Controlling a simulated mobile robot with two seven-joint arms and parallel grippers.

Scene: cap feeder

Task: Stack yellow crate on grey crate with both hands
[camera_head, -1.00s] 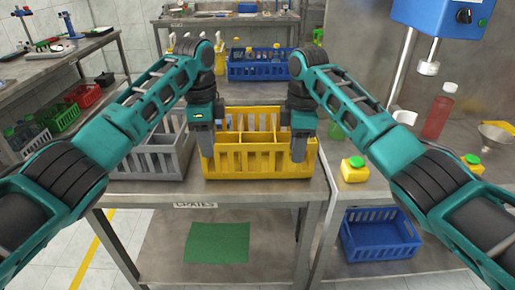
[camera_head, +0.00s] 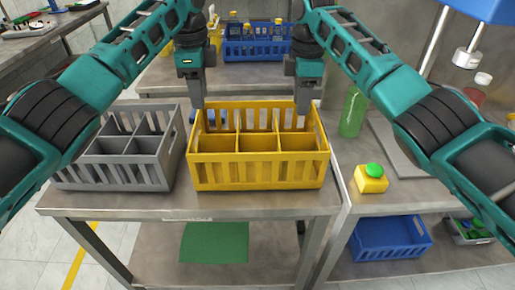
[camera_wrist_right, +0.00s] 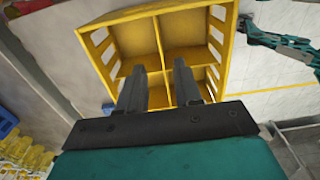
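The yellow crate (camera_head: 258,174), with several compartments, stands upright on the metal table. The grey crate (camera_head: 120,175), also divided and apparently empty, stands just left of it on the same table. My left gripper (camera_head: 198,102) points down at the yellow crate's left end, near its rim. My right gripper (camera_head: 303,108) points down at the right end, near the rim. In the right wrist view the right gripper's fingers (camera_wrist_right: 160,88) are apart, with the yellow crate (camera_wrist_right: 155,18) beyond them and nothing visibly held. The left finger gap is hidden, and contact is unclear.
A blue crate with bottles (camera_head: 258,48) stands on a table behind. To the right are a yellow container with a green lid (camera_head: 371,180) and a green bottle (camera_head: 352,112). A blue crate (camera_head: 390,238) sits on the lower shelf. A green mat (camera_head: 214,242) lies below.

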